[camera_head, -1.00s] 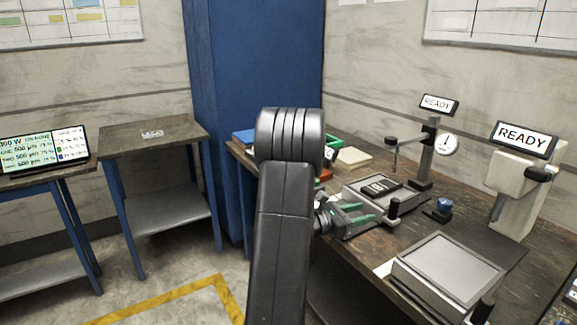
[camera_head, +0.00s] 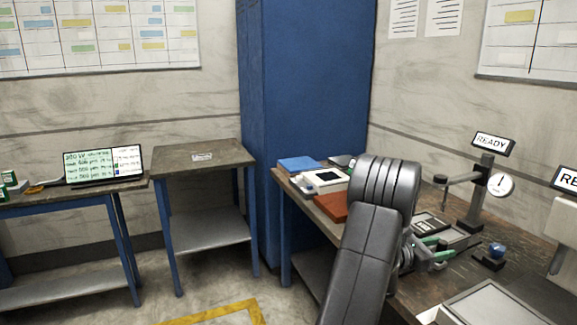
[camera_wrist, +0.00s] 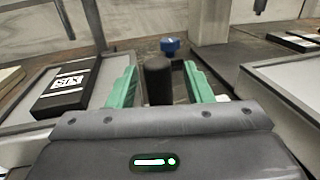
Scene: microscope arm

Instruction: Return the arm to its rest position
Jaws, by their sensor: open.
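My gripper (camera_head: 440,247) is over the right-hand workbench, partly hidden behind my dark arm. Its two green fingers are apart in the wrist view (camera_wrist: 158,88). A black upright post (camera_wrist: 158,78) shows between the fingers; I cannot tell whether it touches them. A black box with a white label (camera_wrist: 68,88) lies on a grey plate to the left of the fingers, and it also shows in the head view (camera_head: 430,225). A blue knob (camera_wrist: 170,46) stands beyond the fingers.
A dial-gauge stand (camera_head: 478,190) with a READY sign (camera_head: 491,143) stands behind the gripper. A grey flat-topped device (camera_head: 500,308) is at the front right. A red-brown block (camera_head: 332,206) and blue box (camera_head: 298,164) lie at the bench's left end. A small side table (camera_head: 205,153) stands left.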

